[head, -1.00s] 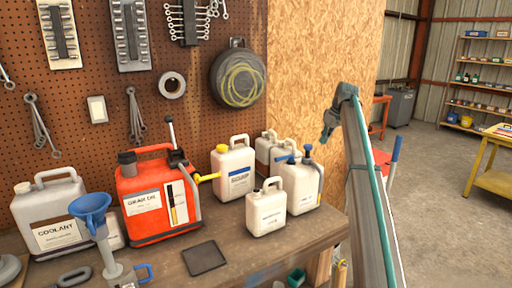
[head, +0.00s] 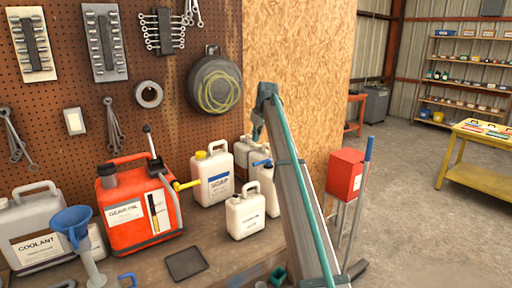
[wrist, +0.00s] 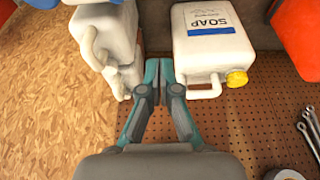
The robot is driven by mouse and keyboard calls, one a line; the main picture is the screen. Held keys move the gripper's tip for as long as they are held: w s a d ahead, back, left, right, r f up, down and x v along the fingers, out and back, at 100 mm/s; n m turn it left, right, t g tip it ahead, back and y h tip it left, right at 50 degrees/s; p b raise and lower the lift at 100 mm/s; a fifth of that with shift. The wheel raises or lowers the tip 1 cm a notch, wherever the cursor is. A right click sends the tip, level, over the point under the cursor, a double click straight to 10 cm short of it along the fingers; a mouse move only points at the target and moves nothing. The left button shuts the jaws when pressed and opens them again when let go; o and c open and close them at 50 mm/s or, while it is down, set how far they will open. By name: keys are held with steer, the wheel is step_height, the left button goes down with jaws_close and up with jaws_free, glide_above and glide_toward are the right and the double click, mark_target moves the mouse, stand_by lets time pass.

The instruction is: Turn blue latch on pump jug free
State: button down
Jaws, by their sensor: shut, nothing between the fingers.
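The white pump jug (head: 269,188) stands on the bench in the head view, largely hidden behind my arm. Its blue latch (head: 262,163) sticks out to the left of my arm; blue parts (wrist: 42,3) show cut off at the top left edge in the wrist view. My gripper (head: 257,132) is shut and empty, pointing down above the jugs at the back. In the wrist view its teal fingertips (wrist: 158,70) meet between the soap jug (wrist: 212,38) and a white handled jug (wrist: 105,38). No contact with the latch is visible.
The soap jug with yellow cap, a small white jug (head: 245,216) and a red gear oil can (head: 140,212) crowd the bench left of the pump jug. A pegboard (head: 85,140) stands close behind. A black pad (head: 186,263) lies at the front.

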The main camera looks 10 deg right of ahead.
step_height(320, 180, down, 10)
steer(key=p, duration=0.4)
steer(key=shift+s+d+r, duration=0.15)
steer(key=shift+s+r, duration=0.05)
steer(key=shift+s, duration=0.15)
